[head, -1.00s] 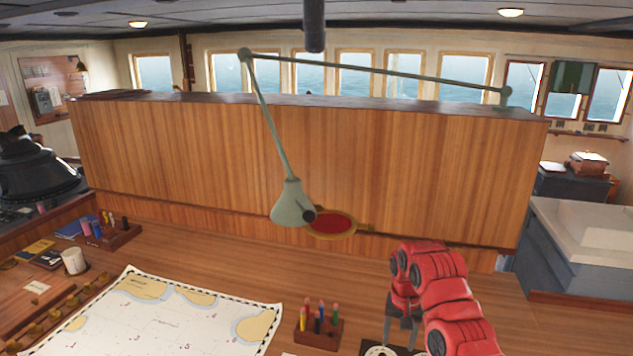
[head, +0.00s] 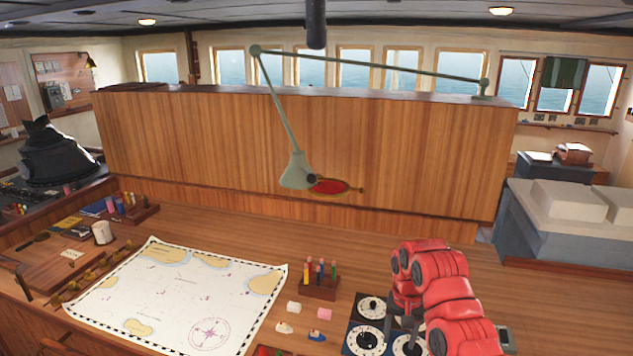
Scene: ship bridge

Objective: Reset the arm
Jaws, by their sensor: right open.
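My right arm is red and comes in from the lower right of the head view. Its dark gripper (head: 402,330) points down over a dark panel with white round dials (head: 362,338) on the wooden desk (head: 230,232). The fingers are partly hidden by the arm. The gripper is open, and I see nothing held in it. My left gripper is not in view.
A chart (head: 180,298) lies flat at the left. A pencil holder (head: 320,284) stands left of my right arm, with erasers (head: 293,308) in front. A green lamp (head: 297,172) hangs before the wooden partition (head: 400,150). A mug (head: 103,233) stands farther left.

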